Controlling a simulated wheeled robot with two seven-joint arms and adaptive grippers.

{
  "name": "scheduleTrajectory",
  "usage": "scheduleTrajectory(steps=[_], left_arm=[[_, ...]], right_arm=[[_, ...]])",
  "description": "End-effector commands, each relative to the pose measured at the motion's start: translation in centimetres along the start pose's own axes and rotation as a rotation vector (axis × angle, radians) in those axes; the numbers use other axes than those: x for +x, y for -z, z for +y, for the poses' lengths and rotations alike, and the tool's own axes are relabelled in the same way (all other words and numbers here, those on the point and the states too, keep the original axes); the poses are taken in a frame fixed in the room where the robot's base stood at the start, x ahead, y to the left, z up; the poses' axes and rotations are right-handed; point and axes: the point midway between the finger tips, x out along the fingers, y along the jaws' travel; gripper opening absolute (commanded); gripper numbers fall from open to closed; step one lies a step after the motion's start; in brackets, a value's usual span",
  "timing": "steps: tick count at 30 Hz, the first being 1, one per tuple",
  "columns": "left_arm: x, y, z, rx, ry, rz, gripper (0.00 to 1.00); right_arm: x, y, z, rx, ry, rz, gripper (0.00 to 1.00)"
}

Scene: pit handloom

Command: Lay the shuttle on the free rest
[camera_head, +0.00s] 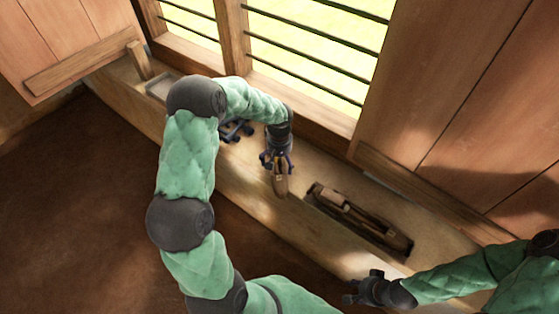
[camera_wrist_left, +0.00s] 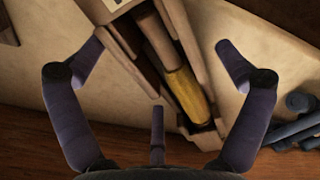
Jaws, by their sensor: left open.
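In the left wrist view, the shuttle (camera_wrist_left: 187,65) is a pale, slanting hull with a yellow bobbin inside. It lies between the spread fingers of my left gripper (camera_wrist_left: 155,75), with gaps on both sides. A dark blue rest (camera_head: 236,130) stands on the sill, partly hidden by my left arm; dark blue cylinders (camera_wrist_left: 297,125) show at the right in the wrist view. My right gripper (camera_head: 365,287) is empty at the lower right.
A barred window (camera_head: 320,45) and wooden panels lie behind. The sill's front edge drops to brown floor (camera_head: 85,200).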

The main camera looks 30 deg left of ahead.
Motion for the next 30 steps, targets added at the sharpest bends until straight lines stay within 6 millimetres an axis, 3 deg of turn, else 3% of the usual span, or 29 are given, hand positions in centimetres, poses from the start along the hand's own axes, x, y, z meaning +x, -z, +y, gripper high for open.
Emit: scheduleTrajectory(steps=[18, 26, 30], left_arm=[[-10.6, 0.1, 0.0, 0.000, -0.002, 0.003, 1.00], [-12.2, 0.0, 0.0, 0.021, 0.000, 0.000, 1.00], [-12.3, -0.2, -0.1, 0.166, 0.002, -0.001, 1.00]], right_arm=[[-3.9, -0.1, -1.4, 0.000, 0.000, 0.000, 0.40], [-4.4, -0.2, -1.6, 0.000, 0.000, 0.000, 0.40], [-4.9, -0.2, -1.7, 0.000, 0.000, 0.000, 0.40]])
